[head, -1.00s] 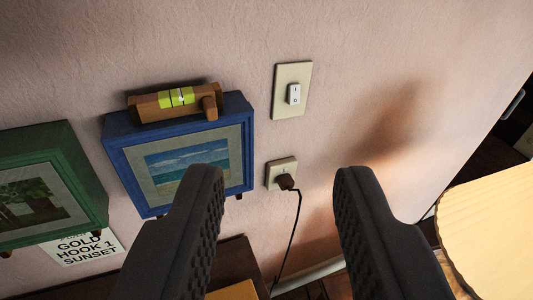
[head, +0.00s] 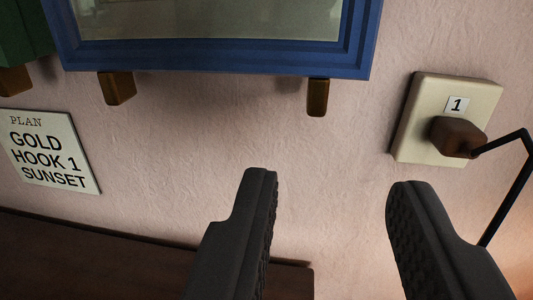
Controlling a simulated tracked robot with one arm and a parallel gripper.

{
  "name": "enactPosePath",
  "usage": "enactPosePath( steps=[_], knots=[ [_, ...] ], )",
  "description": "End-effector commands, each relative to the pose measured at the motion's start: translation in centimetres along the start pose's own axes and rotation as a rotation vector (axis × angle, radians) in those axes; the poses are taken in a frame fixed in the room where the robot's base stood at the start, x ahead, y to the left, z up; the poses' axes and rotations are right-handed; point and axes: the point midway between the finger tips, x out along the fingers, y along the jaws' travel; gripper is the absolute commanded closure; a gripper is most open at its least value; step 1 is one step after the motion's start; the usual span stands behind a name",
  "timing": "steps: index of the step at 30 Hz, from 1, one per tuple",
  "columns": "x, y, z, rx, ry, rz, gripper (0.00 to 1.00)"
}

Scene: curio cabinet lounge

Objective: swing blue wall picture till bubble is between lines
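The lower part of the blue wall picture (head: 210,57) crosses the top of the view. Its bottom edge slopes slightly down to the right in the picture. Two brown wooden tabs, a left one (head: 117,89) and a right one (head: 317,97), stick out below the frame. The level with its bubble is out of view now. My gripper (head: 333,185) is open and empty, below the frame's right half and apart from it, with wall showing between the fingers.
A sign (head: 50,150) reads PLAN GOLD HOOK 1 SUNSET. A green frame (head: 22,38) is at top left. A dark wooden surface (head: 110,262) lies below.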

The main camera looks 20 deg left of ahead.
Motion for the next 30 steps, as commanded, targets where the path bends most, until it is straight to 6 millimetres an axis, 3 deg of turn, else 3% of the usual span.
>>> enactPosePath(
  steps=[8,30],
  knots=[
    [1.8,-0.2,0.6,0.006,0.004,-0.013,0.65],
    [11.6,-0.3,0.6,0.006,0.004,-0.010,0.65]
  ],
)
